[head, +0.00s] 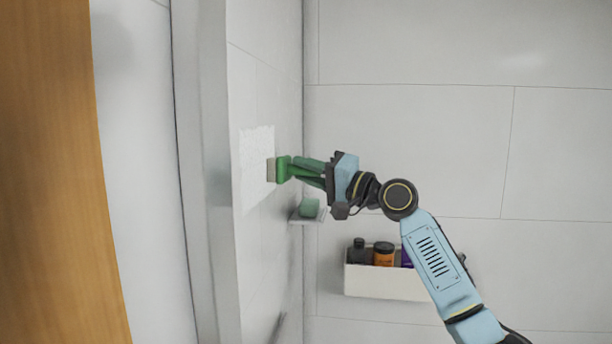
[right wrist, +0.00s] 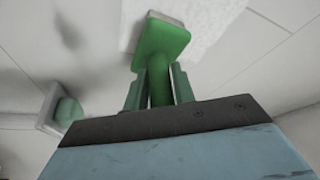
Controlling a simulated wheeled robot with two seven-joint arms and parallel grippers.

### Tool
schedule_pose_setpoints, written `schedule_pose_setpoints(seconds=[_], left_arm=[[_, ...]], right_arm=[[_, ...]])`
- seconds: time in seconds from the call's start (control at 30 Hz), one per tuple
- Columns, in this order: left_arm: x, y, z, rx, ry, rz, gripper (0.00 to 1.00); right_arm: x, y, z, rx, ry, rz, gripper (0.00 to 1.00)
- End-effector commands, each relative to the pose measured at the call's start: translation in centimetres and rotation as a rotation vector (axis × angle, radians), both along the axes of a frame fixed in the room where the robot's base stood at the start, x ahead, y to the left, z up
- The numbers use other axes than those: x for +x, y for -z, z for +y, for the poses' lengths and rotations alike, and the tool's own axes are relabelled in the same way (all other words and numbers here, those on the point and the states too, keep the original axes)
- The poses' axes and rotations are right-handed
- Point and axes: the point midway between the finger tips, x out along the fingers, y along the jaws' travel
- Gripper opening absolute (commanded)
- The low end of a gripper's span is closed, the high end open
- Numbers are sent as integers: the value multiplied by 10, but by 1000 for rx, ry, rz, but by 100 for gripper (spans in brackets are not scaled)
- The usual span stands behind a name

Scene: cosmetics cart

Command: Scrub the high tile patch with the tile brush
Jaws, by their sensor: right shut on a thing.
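The tile brush (head: 283,169) is green with pale bristles. My right gripper (head: 311,172) is shut on its handle and holds it with the bristles facing the left wall. The high tile patch (head: 255,165) is a rough white rectangle on that wall. The bristle end overlaps the patch's right part in the head view and seems to be at or very near it; contact cannot be told for sure. In the right wrist view the brush (right wrist: 162,45) sits between the fingers (right wrist: 160,88), with the white patch (right wrist: 205,25) behind it. My left gripper is not in view.
A small wall dish (head: 306,217) with a green block (head: 310,207) is just below the gripper, near the corner. A white shelf box (head: 385,282) with several bottles hangs on the back wall beneath my right arm. A grey vertical frame (head: 205,170) stands left of the patch.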

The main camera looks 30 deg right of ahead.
Motion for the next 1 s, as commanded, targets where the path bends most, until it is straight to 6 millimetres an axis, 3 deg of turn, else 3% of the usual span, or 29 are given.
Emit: schedule_pose_setpoints(seconds=[0.33, 0.7, 1.0], left_arm=[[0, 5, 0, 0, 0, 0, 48], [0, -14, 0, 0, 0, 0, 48], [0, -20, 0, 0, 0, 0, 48]], right_arm=[[15, 0, -11, 1, -3, 1, 0], [15, -23, -10, 1, -2, -2, 0], [-1, -21, 3, -2, -3, -1, 0]])
